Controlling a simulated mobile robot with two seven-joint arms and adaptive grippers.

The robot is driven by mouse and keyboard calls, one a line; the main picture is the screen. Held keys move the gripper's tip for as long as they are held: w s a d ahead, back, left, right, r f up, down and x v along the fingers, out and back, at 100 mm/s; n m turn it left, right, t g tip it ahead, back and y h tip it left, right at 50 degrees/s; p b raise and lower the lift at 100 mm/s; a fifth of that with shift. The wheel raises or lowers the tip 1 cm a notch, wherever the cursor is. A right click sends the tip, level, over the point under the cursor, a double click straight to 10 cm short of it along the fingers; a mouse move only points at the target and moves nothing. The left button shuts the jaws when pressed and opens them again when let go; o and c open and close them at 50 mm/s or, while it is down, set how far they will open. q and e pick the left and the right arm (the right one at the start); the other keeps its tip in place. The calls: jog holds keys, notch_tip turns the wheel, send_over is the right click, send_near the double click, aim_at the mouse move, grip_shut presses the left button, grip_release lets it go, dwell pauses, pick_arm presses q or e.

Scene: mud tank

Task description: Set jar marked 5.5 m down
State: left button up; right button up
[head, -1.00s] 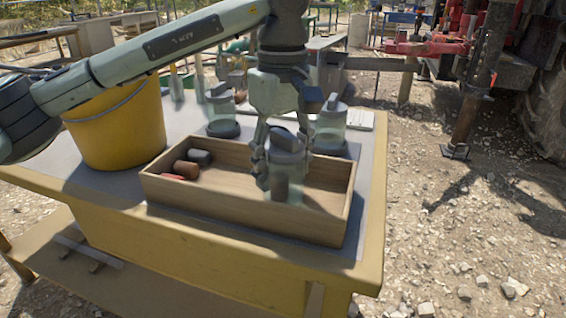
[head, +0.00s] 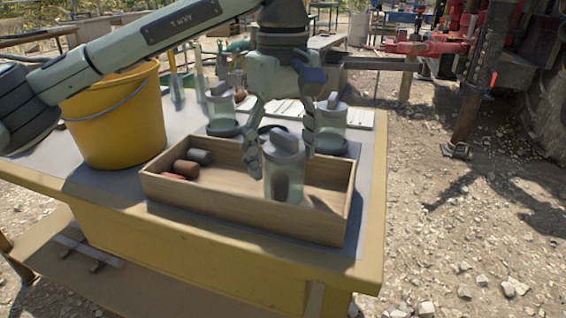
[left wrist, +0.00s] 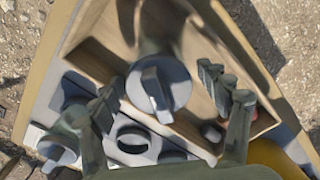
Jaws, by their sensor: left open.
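A clear jar (head: 284,178) with a grey knobbed lid and a dark core inside stands upright in the open wooden tray (head: 215,205). Its label cannot be read. My left gripper (head: 279,148) is open, its fingers apart around and just behind the jar's upper part, not closed on it. In the left wrist view the jar's lid (left wrist: 158,86) shows between the spread fingers of the gripper (left wrist: 168,92). Two similar jars stand behind the tray, one at the left (head: 221,108) and one at the right (head: 331,125). My right gripper is not in view.
An empty dark ring (head: 271,130) lies between the back jars. A yellow bucket (head: 115,120) stands left on the table.

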pick_arm(q)
notch_tip(320, 180, up, 10)
jog(key=shift+r, duration=0.1)
jog(key=shift+s, duration=0.1)
dwell(0.3)
